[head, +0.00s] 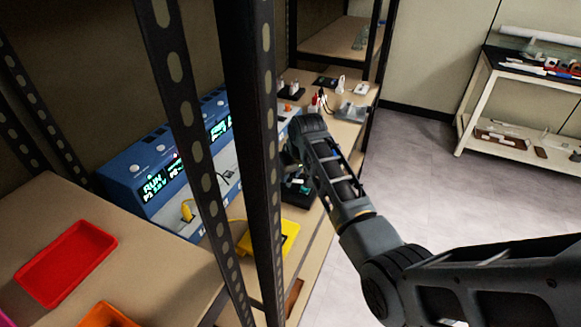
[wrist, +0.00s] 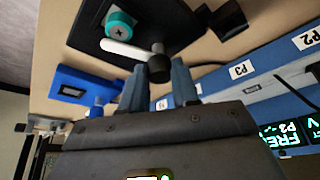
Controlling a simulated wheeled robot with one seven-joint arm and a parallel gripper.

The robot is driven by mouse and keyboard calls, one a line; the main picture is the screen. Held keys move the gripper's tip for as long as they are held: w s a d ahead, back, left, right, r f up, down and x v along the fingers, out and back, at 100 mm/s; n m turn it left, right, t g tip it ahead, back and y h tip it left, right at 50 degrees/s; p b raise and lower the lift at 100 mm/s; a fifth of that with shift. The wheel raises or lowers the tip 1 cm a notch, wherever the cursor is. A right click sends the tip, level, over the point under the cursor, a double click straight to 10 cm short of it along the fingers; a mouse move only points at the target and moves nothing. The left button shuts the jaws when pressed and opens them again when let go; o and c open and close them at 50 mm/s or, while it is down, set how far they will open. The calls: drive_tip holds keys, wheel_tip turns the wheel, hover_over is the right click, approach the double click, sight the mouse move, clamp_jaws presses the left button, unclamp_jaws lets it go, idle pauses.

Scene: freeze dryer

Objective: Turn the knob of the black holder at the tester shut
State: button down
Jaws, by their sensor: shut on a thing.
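The black holder (wrist: 180,30) lies on the bench top in the wrist view, with a teal round piece with a cross mark (wrist: 119,27) on it and a white bar beside it. Its dark knob (wrist: 158,66) sticks out at the holder's near edge. My gripper (wrist: 160,78) has its two blue-grey fingers on either side of the knob and is shut on it. In the head view, my gripper (head: 293,158) is over the black holder (head: 297,193), mostly hidden by my arm. The blue tester (head: 150,180) stands behind, with lit displays.
A yellow holder (head: 283,238) is nearer on the bench, wired to the tester. A blue holder (wrist: 86,90) is beside the black one. A dark rack post (head: 255,150) blocks part of the head view. Red tray (head: 68,262) is at left.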

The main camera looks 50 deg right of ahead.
drive_tip(key=shift+a+m+h+p, duration=0.1)
drive_tip(key=shift+m+h+p, duration=0.45)
drive_tip(key=shift+m, duration=0.95)
drive_tip(key=c, duration=0.8)
unclamp_jaws()
drive_tip(key=shift+b+v, duration=0.5)
drive_tip(key=shift+v, duration=3.4)
drive_tip(key=shift+w+a, duration=0.1)
drive_tip(key=shift+w, duration=0.1)
